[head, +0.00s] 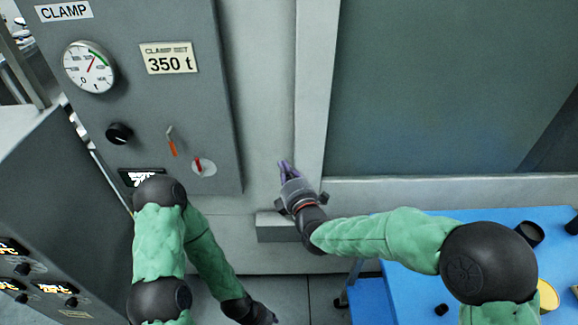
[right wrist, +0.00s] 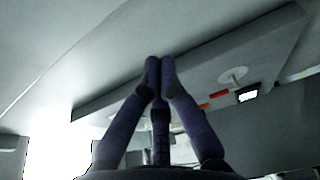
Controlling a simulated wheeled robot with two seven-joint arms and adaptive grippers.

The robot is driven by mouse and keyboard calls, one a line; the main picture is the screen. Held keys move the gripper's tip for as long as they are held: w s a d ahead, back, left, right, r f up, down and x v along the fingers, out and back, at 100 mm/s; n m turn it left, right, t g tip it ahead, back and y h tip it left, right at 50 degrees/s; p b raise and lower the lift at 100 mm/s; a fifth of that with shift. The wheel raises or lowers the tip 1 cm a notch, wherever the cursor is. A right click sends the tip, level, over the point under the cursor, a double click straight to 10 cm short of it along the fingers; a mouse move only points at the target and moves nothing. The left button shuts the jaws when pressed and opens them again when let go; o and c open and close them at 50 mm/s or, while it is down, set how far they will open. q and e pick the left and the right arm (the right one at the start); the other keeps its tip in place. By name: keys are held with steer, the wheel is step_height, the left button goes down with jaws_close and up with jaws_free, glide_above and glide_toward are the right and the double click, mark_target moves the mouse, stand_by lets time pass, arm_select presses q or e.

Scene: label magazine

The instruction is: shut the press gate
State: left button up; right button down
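The press gate (head: 316,95) is the pale grey frame around a large dark window (head: 450,85), on the right of the head view. Its left upright stands beside the pale press front. My right gripper (head: 285,165) is just left of the lower part of that upright, with its purple fingers pointing up. In the right wrist view its fingertips (right wrist: 158,75) meet with nothing seen between them. Whether they touch the gate I cannot tell. My left arm hangs low, with its dark wrist end (head: 250,311) at the bottom edge; its fingers cannot be made out.
A grey clamp panel (head: 215,125) with a gauge (head: 89,67), knob and red-orange levers stands left of my right gripper. A small grey ledge (head: 275,232) juts out below. A blue table (head: 400,295) with dark cups is at the lower right. A dark cabinet (head: 60,190) stands left.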

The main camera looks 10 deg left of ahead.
steer(key=b+x, duration=0.1)
steer(key=x, duration=0.7)
steer(key=d+b, duration=0.1)
steer(key=d, duration=0.3)
steer(key=shift+w, duration=0.2)
